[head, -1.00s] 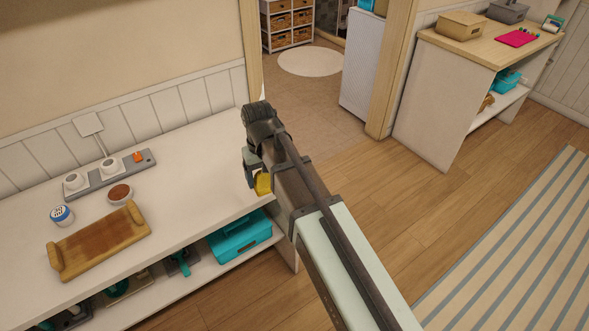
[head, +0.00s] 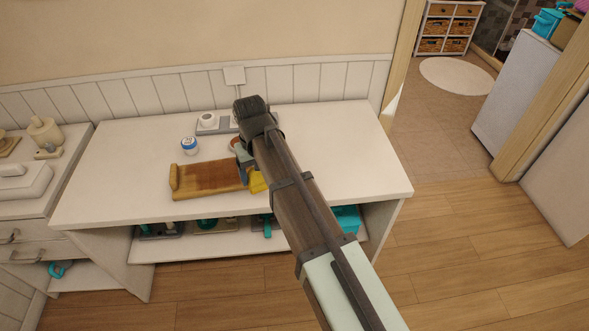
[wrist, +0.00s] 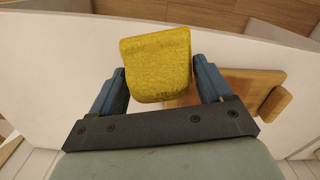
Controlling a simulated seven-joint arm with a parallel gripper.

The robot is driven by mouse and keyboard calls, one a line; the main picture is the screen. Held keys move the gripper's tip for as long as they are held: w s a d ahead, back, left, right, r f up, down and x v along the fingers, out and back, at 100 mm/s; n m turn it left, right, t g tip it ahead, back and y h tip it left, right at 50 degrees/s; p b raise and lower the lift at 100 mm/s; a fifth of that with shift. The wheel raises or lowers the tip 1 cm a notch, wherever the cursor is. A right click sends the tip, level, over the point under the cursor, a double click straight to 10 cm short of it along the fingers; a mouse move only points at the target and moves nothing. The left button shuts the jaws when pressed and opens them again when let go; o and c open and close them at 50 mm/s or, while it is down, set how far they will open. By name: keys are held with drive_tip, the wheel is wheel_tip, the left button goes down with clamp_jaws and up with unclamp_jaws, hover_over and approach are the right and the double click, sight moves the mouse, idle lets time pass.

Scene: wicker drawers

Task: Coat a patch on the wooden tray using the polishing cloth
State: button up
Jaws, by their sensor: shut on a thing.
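The polishing cloth is a yellow, textured piece (wrist: 157,65), held between the two blue fingers of my gripper (wrist: 158,85) in the wrist view. In the head view the cloth (head: 256,182) shows as a yellow patch beside my arm, at the right end of the wooden tray. My arm hides most of the gripper there. The wooden tray (head: 205,177) lies flat on the white table and has a raised handle at its left end; its right end is partly covered by my arm and the cloth. It also shows behind the cloth in the wrist view (wrist: 240,86).
A small white jar with a blue lid (head: 189,146) stands behind the tray. A grey strip with white cups (head: 207,121) lies near the wall. The white table (head: 110,180) is clear to the left of the tray. Its lower shelf (head: 170,247) holds teal items.

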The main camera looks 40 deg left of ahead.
drive_tip(key=s+a+n, duration=0.2)
drive_tip(key=s+a, duration=0.8)
drive_tip(key=n, duration=0.3)
approach(199, 188)
drive_tip(key=shift+f, duration=2.5)
drive_tip(key=shift+w+a+f, duration=0.35)
drive_tip(key=shift+a+f, duration=0.15)
drive_tip(key=shift+f, duration=0.05)
drive_tip(key=shift+w+a, duration=0.7)
drive_tip(key=shift+a, duration=0.2)
drive_tip(key=shift+w+a, duration=0.7)
drive_tip(key=shift+a, duration=0.15)
drive_tip(key=shift+s+d, duration=0.9)
drive_tip(key=shift+d, duration=0.2)
drive_tip(key=shift+s+d, duration=0.85)
drive_tip(key=shift+d, duration=0.3)
wheel_tip(199, 188, up, 8)
